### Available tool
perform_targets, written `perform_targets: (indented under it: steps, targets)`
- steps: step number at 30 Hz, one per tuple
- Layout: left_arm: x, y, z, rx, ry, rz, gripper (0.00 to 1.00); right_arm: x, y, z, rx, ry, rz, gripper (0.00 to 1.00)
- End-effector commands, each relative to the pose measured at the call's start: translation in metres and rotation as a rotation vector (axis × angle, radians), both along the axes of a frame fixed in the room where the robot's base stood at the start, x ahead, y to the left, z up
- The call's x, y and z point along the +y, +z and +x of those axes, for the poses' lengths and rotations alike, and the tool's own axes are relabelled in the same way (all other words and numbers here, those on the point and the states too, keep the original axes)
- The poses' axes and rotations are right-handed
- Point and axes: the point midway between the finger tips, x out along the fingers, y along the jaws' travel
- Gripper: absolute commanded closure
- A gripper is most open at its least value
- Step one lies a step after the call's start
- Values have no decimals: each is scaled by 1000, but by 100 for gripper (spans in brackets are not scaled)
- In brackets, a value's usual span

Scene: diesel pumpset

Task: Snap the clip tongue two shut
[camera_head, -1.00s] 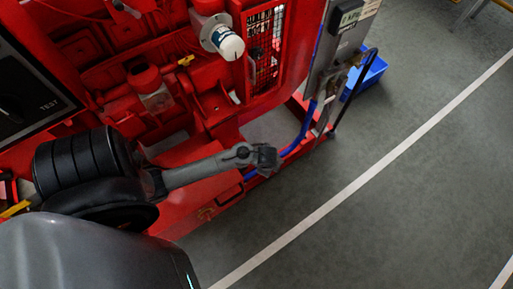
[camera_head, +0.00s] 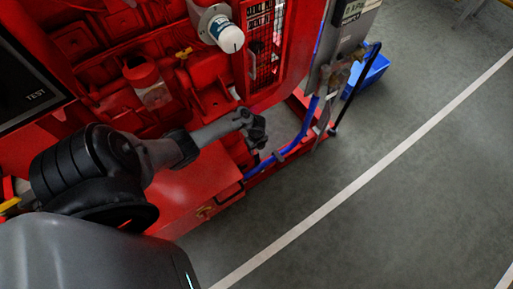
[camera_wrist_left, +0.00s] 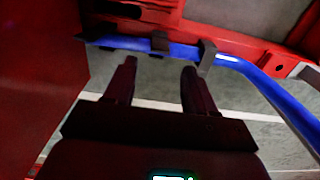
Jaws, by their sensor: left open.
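A blue hose (camera_head: 297,140) runs along the lower edge of the red machine; it also shows in the left wrist view (camera_wrist_left: 238,63). Two clips sit on it there: a dark clip (camera_wrist_left: 159,40) and a greyer clip (camera_wrist_left: 207,57) whose tongue hangs below the hose. I cannot tell which is clip two. My left gripper (camera_head: 259,130) is near the hose in the head view. In the left wrist view its two fingers (camera_wrist_left: 159,68) are apart and empty, below the hose, with the right fingertip close to the greyer clip. My right gripper is not in view.
The red pumpset (camera_head: 195,190) stands close on the left, with a white-capped filter (camera_head: 228,36) above. A grey panel (camera_head: 345,38) and black cable (camera_head: 358,82) rise beyond the hose, beside a blue bin (camera_head: 374,72). The grey floor (camera_head: 430,180) to the right is clear.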

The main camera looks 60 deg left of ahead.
Motion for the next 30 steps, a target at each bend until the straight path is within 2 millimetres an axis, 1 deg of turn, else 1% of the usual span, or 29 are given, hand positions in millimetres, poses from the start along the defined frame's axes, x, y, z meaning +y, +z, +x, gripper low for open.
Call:
perform_targets:
  steps: [1,3,6,10,16,26,29,30]
  targets:
    - [0,-16,0,1,3,0,45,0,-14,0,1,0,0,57]
    - [0,-27,0,0,2,0,45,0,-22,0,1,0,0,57]
    - [0,-41,0,1,2,1,45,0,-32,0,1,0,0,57]
    - [0,-54,0,-1,3,1,45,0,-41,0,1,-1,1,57]
    - [0,-64,1,-1,2,1,45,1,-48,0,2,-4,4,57]
    - [0,-64,0,-1,2,2,45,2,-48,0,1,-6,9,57]
    - [0,-65,0,-1,2,2,58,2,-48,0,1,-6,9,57]
    - [0,-65,0,-1,2,2,65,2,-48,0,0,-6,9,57]
